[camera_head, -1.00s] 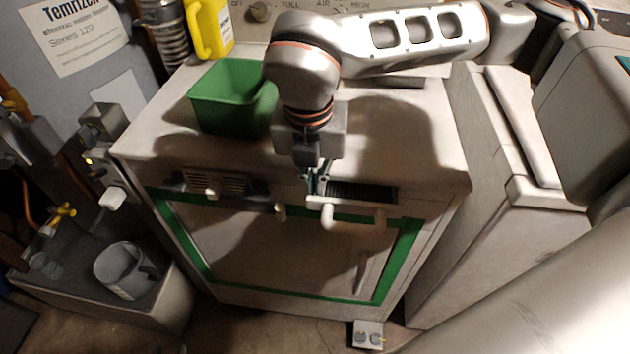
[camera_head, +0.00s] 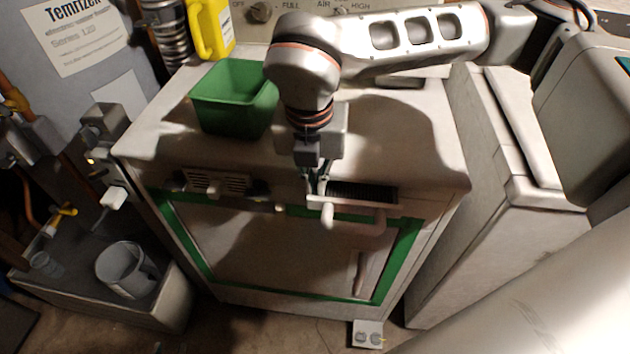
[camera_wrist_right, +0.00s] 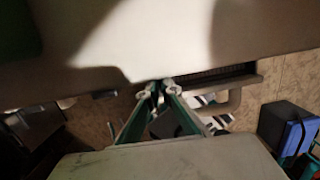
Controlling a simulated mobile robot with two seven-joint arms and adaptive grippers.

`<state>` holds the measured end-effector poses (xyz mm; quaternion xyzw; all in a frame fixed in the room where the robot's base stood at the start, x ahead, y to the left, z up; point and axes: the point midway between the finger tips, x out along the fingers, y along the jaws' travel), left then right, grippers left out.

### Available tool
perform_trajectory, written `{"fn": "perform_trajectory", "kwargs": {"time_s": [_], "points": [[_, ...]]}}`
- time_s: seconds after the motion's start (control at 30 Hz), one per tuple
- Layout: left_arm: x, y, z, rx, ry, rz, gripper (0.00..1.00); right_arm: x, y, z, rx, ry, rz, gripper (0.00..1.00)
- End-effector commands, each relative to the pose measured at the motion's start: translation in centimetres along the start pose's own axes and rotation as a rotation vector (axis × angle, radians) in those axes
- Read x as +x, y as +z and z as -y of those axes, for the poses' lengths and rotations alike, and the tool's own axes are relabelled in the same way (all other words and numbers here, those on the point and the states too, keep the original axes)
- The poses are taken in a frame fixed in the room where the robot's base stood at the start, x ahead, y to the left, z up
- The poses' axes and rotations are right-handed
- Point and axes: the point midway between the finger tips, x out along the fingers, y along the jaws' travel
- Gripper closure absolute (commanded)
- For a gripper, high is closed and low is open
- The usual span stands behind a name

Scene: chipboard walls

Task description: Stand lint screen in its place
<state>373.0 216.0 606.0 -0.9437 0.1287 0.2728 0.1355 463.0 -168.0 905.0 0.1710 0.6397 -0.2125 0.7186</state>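A slatted dark strip (camera_head: 362,192) is set in the front top edge of the white dryer (camera_head: 420,150). A pale loop-shaped handle (camera_head: 357,224) shows just below it. I cannot tell whether these are the lint screen itself or its slot. My right gripper (camera_head: 318,192) points down at the left end of the strip, at or very near the pale handle. In the right wrist view its two fingers (camera_wrist_right: 157,92) converge with their tips close together. Whether anything is between them is unclear. The strip (camera_wrist_right: 222,85) lies right of the tips there. My left gripper is not in view.
A green bin (camera_head: 235,100) and a yellow jug (camera_head: 210,28) stand toward the back left. A grey vented piece (camera_head: 215,183) is on the dryer's front edge. A cup (camera_head: 125,270) sits on a low box at left. Another white cabinet (camera_head: 500,220) stands close at right.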

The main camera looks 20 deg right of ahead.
Motion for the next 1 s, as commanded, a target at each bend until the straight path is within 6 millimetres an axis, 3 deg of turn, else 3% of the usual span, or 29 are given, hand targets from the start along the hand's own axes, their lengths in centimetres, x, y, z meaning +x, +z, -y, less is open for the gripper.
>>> {"fn": "perform_trajectory", "kwargs": {"time_s": [0.33,1.0], "points": [[0.0,-0.1,0.0,0.000,0.000,-0.001,0.72,-0.2,0.5,-0.1,0.010,0.007,0.011,0.94],[-0.1,-0.7,0.2,0.001,-0.003,-0.008,0.72,-0.3,-1.6,-0.1,0.003,0.003,0.005,0.94]]}}
